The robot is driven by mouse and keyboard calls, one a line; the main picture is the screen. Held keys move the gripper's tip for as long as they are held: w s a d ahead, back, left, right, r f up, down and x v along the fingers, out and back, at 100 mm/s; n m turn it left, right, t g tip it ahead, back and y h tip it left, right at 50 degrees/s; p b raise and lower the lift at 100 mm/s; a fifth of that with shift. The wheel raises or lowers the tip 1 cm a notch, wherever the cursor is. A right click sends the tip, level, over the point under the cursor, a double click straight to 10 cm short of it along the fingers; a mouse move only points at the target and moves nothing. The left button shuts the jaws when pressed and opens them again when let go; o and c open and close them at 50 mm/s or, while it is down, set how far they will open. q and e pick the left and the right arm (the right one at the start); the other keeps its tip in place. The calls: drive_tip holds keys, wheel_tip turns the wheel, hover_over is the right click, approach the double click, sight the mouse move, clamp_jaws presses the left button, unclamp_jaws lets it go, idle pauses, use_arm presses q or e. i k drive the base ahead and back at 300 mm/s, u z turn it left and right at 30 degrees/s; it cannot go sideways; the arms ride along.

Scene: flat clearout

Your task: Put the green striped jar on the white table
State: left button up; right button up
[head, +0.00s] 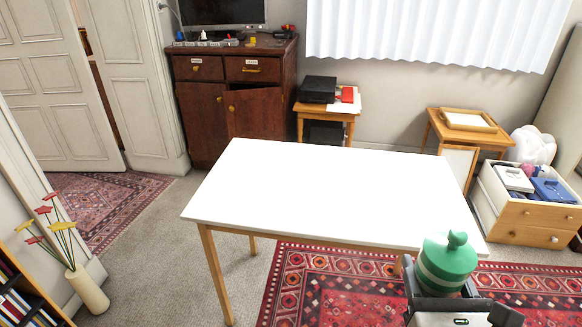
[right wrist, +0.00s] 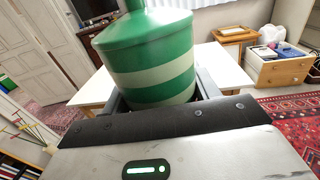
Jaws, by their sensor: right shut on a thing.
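The green striped jar (head: 446,266) has a pale band and a knobbed lid. My right gripper (head: 440,290) is shut on the jar and holds it upright at the near right edge of the white table (head: 330,190). In the right wrist view the jar (right wrist: 150,60) fills the upper middle, between the two dark fingers. The white table also shows behind it there (right wrist: 220,65). The tabletop is bare. I cannot tell the exact gap between jar and table edge. My left gripper is not in view.
A dark wooden cabinet (head: 235,110) with a door ajar stands behind the table. A small side table (head: 325,115) holds a black box. An open drawer box (head: 525,215) of items is at the right. A vase of flowers (head: 88,288) stands at the left. A patterned rug (head: 330,285) lies under the table.

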sight(296, 194)
drive_tip(key=u, duration=0.65)
drive_tip(key=i, duration=1.05)
drive_tip(key=u, duration=0.25)
